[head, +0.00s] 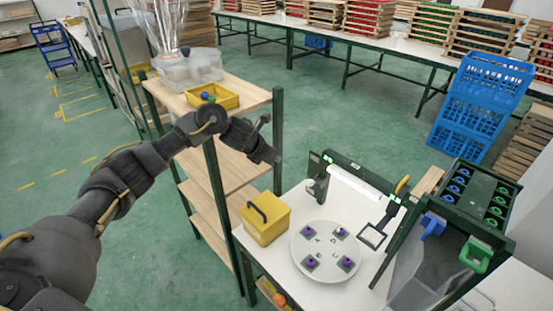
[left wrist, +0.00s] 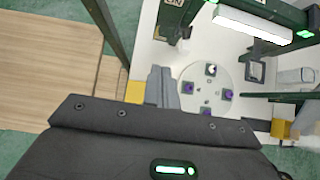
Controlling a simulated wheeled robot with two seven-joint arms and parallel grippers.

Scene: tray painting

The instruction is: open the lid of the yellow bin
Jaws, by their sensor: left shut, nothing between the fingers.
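The yellow bin (head: 264,228) stands on the white table at its left side, left of the round plate. Its lid, with a black arched handle (head: 257,212), sits closed on top in the head view. In the left wrist view only a small yellow patch of the bin (left wrist: 135,92) shows beside the fingers; the gripper body hides the rest. My left gripper (head: 272,157) is above and behind the bin, apart from it. Its fingers (left wrist: 162,88) are together and empty. My right gripper is in neither view.
A round white plate (head: 327,272) with several purple pieces lies right of the bin. A green frame with a light bar (head: 357,186) stands behind it. A wooden shelf (head: 255,101) with a yellow tray (head: 222,97) is on the left. A dark rack (head: 470,205) stands right.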

